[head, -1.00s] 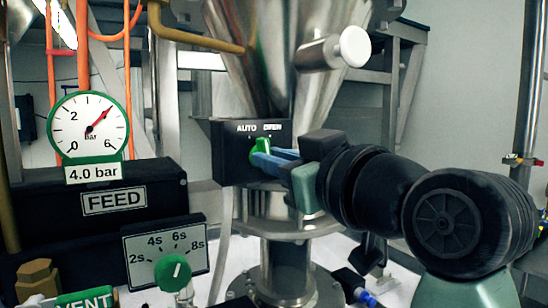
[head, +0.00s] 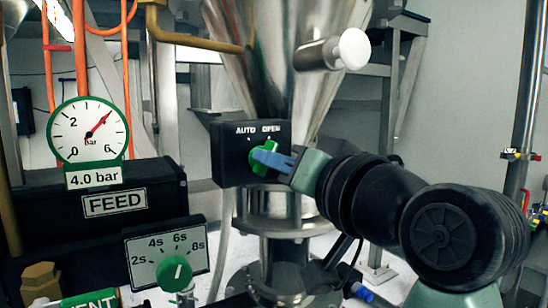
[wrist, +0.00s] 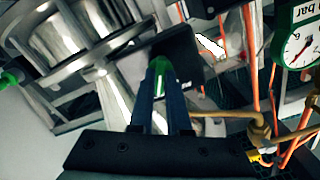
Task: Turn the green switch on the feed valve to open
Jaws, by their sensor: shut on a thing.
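The green switch (head: 265,146) sits on the front of the black valve box (head: 230,172), below the white words AUTO and OPEN. Its upper end leans right, towards the OPEN mark. My gripper (head: 268,158) is shut on the switch, with its blue fingers reaching in from the right and hiding part of it. In the wrist view, the green of the switch (wrist: 160,64) shows between the tips of my two blue fingers (wrist: 160,78), against the dark box.
A steel cone hopper (head: 285,60) rises behind the box. At left stand a pressure gauge (head: 88,130) reading about 4 bar, a black FEED block (head: 150,185) and a timer dial (head: 174,273). A white-ended steel stub (head: 350,48) sticks out above my arm.

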